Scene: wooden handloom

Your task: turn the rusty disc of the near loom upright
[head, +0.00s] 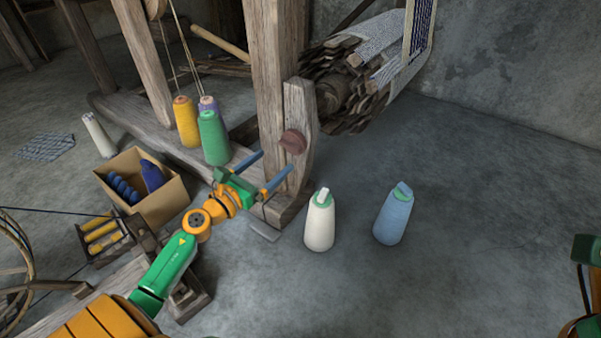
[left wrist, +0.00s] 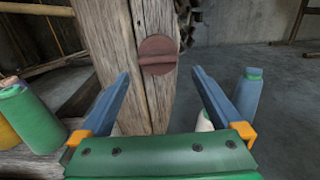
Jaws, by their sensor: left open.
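The rusty disc (head: 293,142) is a reddish-brown round piece on the near loom's upright wooden post (head: 299,100). In the left wrist view the disc (left wrist: 158,55) faces me, with a raised bar across its middle that lies close to level, slightly tilted. My left gripper (head: 270,168) is open, with its two blue fingers pointing at the post. In the left wrist view the fingers (left wrist: 160,85) stand apart to the left and right of the disc, short of it and touching nothing that I can see. Part of my right arm shows at the right edge; its fingers cannot be made out.
A white cone (head: 319,225) and a blue cone (head: 393,218) stand on the floor right of the post. Green (head: 214,138) and yellow (head: 186,122) cones stand on the loom's base beam. A cardboard box (head: 160,204) sits left.

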